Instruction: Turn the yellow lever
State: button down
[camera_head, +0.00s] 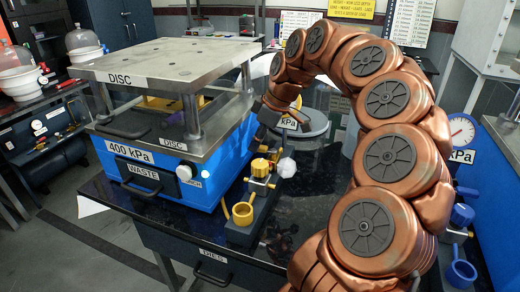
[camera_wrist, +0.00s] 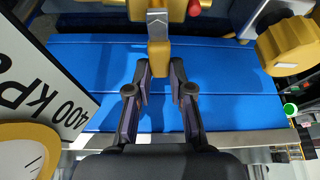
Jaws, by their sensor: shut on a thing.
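In the wrist view the yellow lever (camera_wrist: 160,52) stands at the top centre, with a bare metal piece on it and more yellow behind. My gripper (camera_wrist: 159,69) has its two dark fingers on either side of the lever's lower end, shut on it. In the head view my copper arm arches over the bench and its dark end comes down at the right side of the blue press (camera_head: 155,175). The fingertips and the lever between them cannot be made out there.
A white 400 kPa label (camera_wrist: 45,85) and a yellow-rimmed gauge (camera_wrist: 25,150) are close on the left in the wrist view; a yellow knob (camera_wrist: 288,45) is at right. In the head view, a yellow-fitted valve (camera_head: 260,168) stands on the dark bench (camera_head: 305,200).

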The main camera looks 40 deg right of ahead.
jog(key=shift+w+d+f+m+b, duration=0.1)
jog(key=shift+w+d+m+b, duration=0.1)
jog(key=shift+m+b, duration=0.25)
jog(key=shift+m+h, duration=0.25)
jog(key=shift+h, duration=0.05)
jog(key=c, duration=1)
grip_release()
jog(key=shift+c, duration=0.2)
jog(key=v, duration=1.2)
